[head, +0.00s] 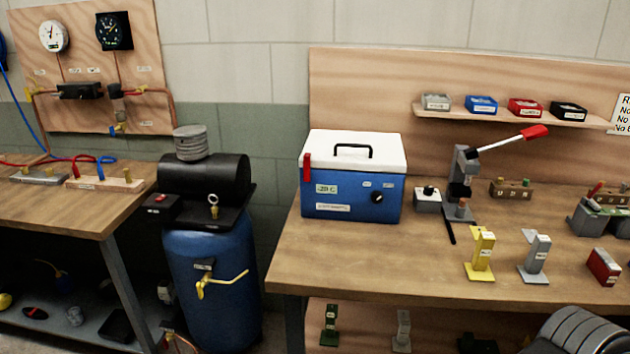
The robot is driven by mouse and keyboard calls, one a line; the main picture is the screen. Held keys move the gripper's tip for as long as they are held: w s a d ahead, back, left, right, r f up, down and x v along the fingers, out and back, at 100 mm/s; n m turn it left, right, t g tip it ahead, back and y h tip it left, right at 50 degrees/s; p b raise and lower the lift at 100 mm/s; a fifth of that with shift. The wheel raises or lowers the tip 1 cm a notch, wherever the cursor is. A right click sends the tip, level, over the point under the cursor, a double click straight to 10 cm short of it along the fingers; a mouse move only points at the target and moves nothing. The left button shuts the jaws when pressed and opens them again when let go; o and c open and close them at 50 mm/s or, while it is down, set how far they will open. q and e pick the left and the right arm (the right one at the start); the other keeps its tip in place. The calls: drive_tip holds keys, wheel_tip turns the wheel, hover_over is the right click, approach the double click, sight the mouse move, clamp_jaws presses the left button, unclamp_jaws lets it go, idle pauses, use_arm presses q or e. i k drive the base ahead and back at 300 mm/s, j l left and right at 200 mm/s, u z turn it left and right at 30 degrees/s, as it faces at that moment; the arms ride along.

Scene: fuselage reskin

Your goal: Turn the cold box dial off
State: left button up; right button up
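The cold box (345,205) is a blue chest with a white lid and a black handle. It stands on the left part of the right workbench, lid closed. Its dial (377,197) is a small black knob on the right of the blue front face, with small labels around it. The dial's pointer setting is too small to read. A label reading about -20 C is on the left of the front, and a red latch (307,168) is at the left edge.
A small grey box with a black knob (428,200) stands right of the cold box, beside a lever press (462,180) with a red handle. Yellow (481,255) and grey (536,258) tools stand farther right. A blue compressor (210,280) stands left. The bench before the cold box is clear.

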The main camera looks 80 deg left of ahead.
sight(377, 197)
drive_tip(key=k+j+u, duration=0.15)
drive_tip(key=j+u, duration=0.3)
drive_tip(key=k+j+u, duration=0.1)
drive_tip(key=j+u, duration=0.2)
drive_tip(key=u, duration=0.15)
drive_tip(key=j+u, duration=0.55)
drive_tip(key=j, duration=0.75)
drive_tip(key=i+j+u, duration=0.1)
drive_tip(key=j, duration=0.8)
